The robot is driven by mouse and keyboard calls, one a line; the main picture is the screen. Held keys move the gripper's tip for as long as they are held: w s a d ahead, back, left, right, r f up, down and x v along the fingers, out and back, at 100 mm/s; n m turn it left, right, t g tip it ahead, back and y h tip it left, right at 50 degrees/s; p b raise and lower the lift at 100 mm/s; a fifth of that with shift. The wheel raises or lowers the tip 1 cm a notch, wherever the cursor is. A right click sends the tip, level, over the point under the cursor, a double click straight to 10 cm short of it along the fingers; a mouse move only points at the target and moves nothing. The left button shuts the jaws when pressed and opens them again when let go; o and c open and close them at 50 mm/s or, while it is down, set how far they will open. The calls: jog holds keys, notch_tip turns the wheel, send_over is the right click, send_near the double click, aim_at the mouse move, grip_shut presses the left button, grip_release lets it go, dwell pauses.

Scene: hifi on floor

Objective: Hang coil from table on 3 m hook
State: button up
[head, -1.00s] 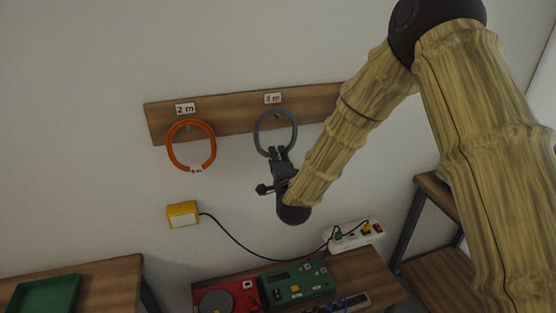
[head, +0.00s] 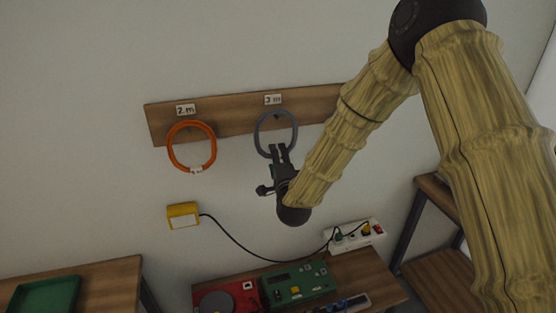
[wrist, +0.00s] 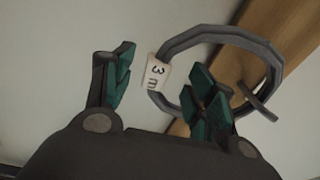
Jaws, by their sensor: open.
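A grey coil (head: 259,131) hangs at the hook under the 3 m label (head: 273,99) on the wooden wall board. In the wrist view the coil (wrist: 205,35) has a white "3 m" tag (wrist: 157,73) on its near side. The hook (wrist: 257,100) shows as a dark peg crossing the coil's far side. My gripper (head: 277,150) is at the coil's lower edge. In the wrist view its fingers (wrist: 160,85) are spread apart, with the tagged part of the coil between them; the right finger overlaps the coil's ring in the picture.
An orange coil (head: 170,152) hangs under the 2 m label (head: 186,110) to the left. Below are a yellow wall box (head: 183,215), a black cable, a power strip (head: 354,235) and a low table with red and green devices (head: 298,284). A green tray (head: 45,296) is lower left.

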jog(key=s+d, duration=0.2)
jog(key=s, duration=1)
notch_tip(320, 180, down, 7)
jog(key=b, duration=0.6)
jog(key=shift+w+d+f, duration=0.15)
jog(key=shift+d, duration=0.05)
dwell(1.1)
jog(key=s+d+b, duration=0.3)
jog(key=s, duration=0.8)
jog(key=shift+s+d, duration=0.25)
jog(key=shift+d, duration=0.1)
dwell(2.0)
